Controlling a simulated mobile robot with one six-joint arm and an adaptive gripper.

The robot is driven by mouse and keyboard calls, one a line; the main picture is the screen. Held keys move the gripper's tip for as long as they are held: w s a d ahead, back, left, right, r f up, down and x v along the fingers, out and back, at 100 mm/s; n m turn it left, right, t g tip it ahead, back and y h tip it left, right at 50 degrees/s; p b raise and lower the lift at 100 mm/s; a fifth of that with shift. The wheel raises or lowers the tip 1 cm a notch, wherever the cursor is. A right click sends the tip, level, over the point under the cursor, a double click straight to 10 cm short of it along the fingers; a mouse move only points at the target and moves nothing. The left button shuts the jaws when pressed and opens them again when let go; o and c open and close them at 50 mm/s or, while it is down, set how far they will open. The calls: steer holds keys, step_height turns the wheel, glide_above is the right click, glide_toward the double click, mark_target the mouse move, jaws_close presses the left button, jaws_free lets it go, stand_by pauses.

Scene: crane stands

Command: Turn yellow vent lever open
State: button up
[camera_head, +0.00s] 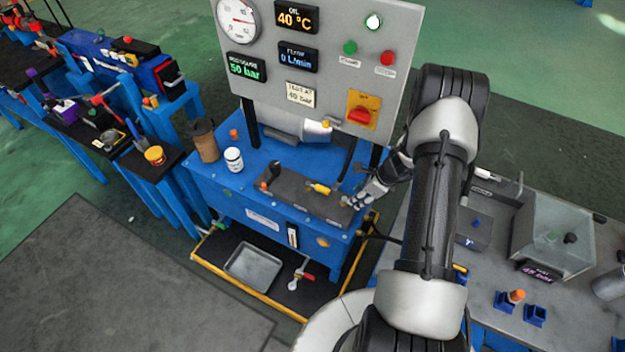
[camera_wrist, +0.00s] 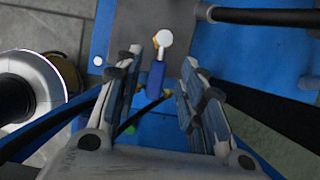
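A yellow lever (camera_head: 319,188) lies on a dark grey block (camera_head: 290,193) on top of the blue bench (camera_head: 240,190). My gripper (camera_head: 357,200) is just right of it, near the block's right end, apart from the lever. In the wrist view my gripper (camera_wrist: 162,58) has its two fingers spread, with a gap between them. A blue handle-like part (camera_wrist: 155,80) with a pale round cap (camera_wrist: 165,38) and small yellow bits shows in that gap. I cannot tell whether this is part of the vent lever, or whether a finger touches it.
A gauge panel (camera_head: 310,90) rises behind the block. A metal tray (camera_head: 253,268) lies below. A grey side table (camera_head: 420,210) with a clear box stands right.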

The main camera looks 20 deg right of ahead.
mark_target(322, 188)
steer(key=w+a, duration=0.2)
steer(key=w, duration=0.1)
steer(key=w+a, duration=0.2)
steer(key=w, duration=0.1)
steer(key=w+a+b, duration=0.1)
steer(key=w+a, duration=0.2)
steer(key=shift+a+f, duration=0.1)
steer(key=shift+b+x, duration=0.35)
steer(key=shift+x, duration=0.7)
steer(key=shift+w+a+f, duration=0.15)
steer(key=shift+w+f, duration=0.1)
steer(key=shift+f, duration=0.15)
steer(key=shift+c, duration=0.6)
jaws_close()
